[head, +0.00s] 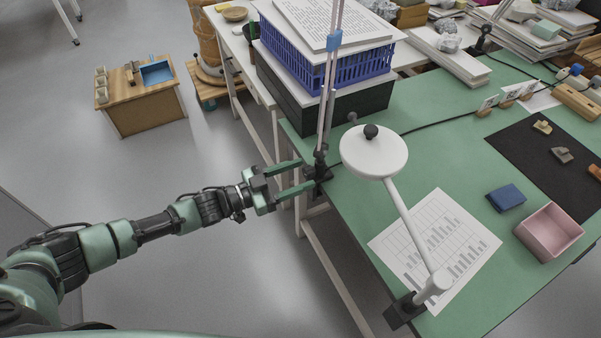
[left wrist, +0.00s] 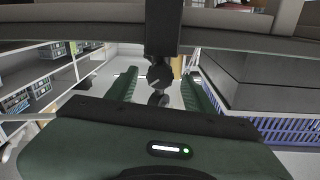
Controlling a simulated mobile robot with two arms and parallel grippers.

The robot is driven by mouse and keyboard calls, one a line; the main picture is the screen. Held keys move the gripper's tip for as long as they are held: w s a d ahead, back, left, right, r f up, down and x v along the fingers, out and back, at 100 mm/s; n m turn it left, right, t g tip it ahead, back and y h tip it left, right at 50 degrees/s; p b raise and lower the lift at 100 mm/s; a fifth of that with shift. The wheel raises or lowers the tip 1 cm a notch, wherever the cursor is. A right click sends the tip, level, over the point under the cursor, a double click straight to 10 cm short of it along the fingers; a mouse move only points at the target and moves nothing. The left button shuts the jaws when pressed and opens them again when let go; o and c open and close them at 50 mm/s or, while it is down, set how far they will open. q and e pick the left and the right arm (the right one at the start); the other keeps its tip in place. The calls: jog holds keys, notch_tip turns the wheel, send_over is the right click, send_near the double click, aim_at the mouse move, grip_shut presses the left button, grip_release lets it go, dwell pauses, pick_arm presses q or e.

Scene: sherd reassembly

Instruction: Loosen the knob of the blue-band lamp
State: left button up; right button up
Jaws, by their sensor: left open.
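The blue-band lamp (head: 334,40) has thin upright rods with a blue band and stands at the left edge of the green table. Its dark clamp (head: 319,166) grips that edge, and in the left wrist view the clamp (left wrist: 160,45) hangs between the fingers. A dark knob (left wrist: 158,76) shows on it in the left wrist view; in the head view it is too small to make out. My left gripper (head: 308,175) is open, its green fingers reaching to either side of the clamp. Clear gaps show between fingers and knob in the left wrist view. My right gripper is out of view.
A white lamp (head: 373,153) stands close by on the right, clamped at the front edge. A blue basket (head: 350,72) sits on dark boxes behind the clamp. A printed sheet (head: 435,240), blue box (head: 506,198) and pink tray (head: 549,233) lie to the right.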

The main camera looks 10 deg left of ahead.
pick_arm(q)
jog(key=shift+w+d, duration=0.25)
jog(key=shift+d, duration=0.05)
grip_shut()
jog(key=n, duration=0.5)
jog(key=shift+f+n, duration=0.1)
jog(key=shift+n, duration=0.3)
grip_release()
